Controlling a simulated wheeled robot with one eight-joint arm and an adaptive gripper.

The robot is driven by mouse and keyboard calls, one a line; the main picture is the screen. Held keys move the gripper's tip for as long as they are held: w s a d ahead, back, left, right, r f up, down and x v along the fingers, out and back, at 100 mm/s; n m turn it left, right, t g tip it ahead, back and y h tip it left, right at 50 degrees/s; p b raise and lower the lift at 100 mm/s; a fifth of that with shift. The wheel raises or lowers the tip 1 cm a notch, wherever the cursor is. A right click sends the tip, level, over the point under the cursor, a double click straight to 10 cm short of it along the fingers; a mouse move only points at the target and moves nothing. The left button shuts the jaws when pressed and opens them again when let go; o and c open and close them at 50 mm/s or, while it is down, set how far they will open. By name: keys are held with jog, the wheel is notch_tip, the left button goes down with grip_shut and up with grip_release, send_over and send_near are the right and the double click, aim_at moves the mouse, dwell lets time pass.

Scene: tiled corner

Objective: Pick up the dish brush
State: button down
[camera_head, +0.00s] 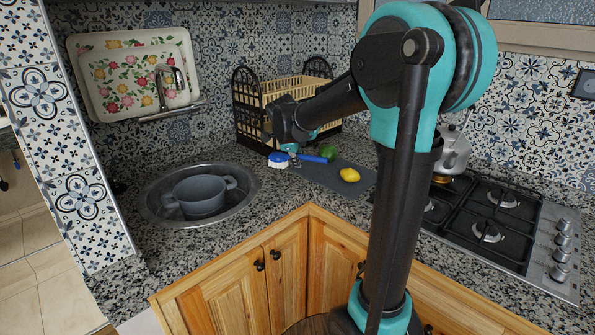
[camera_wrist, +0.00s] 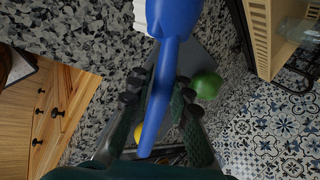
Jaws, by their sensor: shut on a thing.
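The dish brush (camera_head: 278,160) is blue with white bristles. Its head points left in the head view and its blue handle runs right. In the wrist view the brush (camera_wrist: 166,75) spans the picture from the top to between my fingers. My gripper (camera_wrist: 160,97) is shut on the handle, with one finger on each side. In the head view my gripper (camera_head: 293,150) is partly hidden by my arm and sits over the brush. I cannot tell whether the brush touches the counter.
A dark board (camera_head: 325,178) holds a yellow lemon (camera_head: 349,174); a green fruit or vegetable (camera_head: 328,153) lies near its back. A dish rack (camera_head: 270,90) stands behind. A sink with a grey pot (camera_head: 200,195) is left, a gas stove (camera_head: 490,215) right.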

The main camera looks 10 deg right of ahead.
notch_tip(320, 180, up, 14)
dwell(0.3)
jog(key=shift+r, duration=0.1)
